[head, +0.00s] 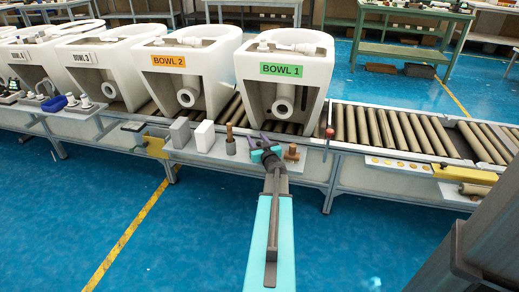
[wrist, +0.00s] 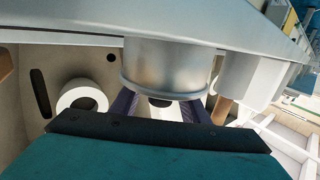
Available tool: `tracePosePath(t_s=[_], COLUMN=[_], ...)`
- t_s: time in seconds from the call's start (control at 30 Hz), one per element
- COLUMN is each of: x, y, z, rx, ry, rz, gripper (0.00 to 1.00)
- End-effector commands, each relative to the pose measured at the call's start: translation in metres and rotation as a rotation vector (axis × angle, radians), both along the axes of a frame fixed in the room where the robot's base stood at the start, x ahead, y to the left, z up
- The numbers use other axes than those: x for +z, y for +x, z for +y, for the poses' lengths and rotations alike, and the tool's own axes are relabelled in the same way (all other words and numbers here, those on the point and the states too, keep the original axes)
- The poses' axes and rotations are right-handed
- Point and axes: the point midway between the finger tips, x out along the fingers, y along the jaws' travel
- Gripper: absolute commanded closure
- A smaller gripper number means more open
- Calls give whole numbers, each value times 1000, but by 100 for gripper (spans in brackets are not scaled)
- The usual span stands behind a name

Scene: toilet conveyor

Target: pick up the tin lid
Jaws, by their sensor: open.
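In the wrist view, which looks upside down, a silver tin (wrist: 165,60) stands on a pale metal ledge. Its rimmed tin lid (wrist: 150,86) is at the end toward my gripper (wrist: 160,108). The dark purple fingers are open, one on each side of the lid; I cannot tell whether they touch it. A pale round part shows between them, and I cannot tell whether it belongs to the lid. In the head view my gripper (head: 265,143) is over the ledge in front of BOWL 1 and mostly hides the tin.
BOWL 1 (head: 283,85) stands on the roller conveyor (head: 385,128) just behind. On the ledge, a brown peg (head: 230,140), a white block (head: 205,135) and a grey block (head: 180,132) stand left of my gripper. A wooden piece (head: 291,153) stands close on its right.

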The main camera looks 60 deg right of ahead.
Motion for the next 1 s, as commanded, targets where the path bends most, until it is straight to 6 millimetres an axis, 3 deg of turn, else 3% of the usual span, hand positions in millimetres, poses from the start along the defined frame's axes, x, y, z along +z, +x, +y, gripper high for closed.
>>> tracePosePath(t_s=[0.37, 0.47, 0.63, 1.0], x=[0, 0, 0, 1], y=[0, 0, 0, -1], z=[0, 0, 0, 0], rx=[0, 0, 0, 0], ry=[0, 0, 0, -1], rz=[0, 0, 0, -1], gripper=[59, 71, 99, 100])
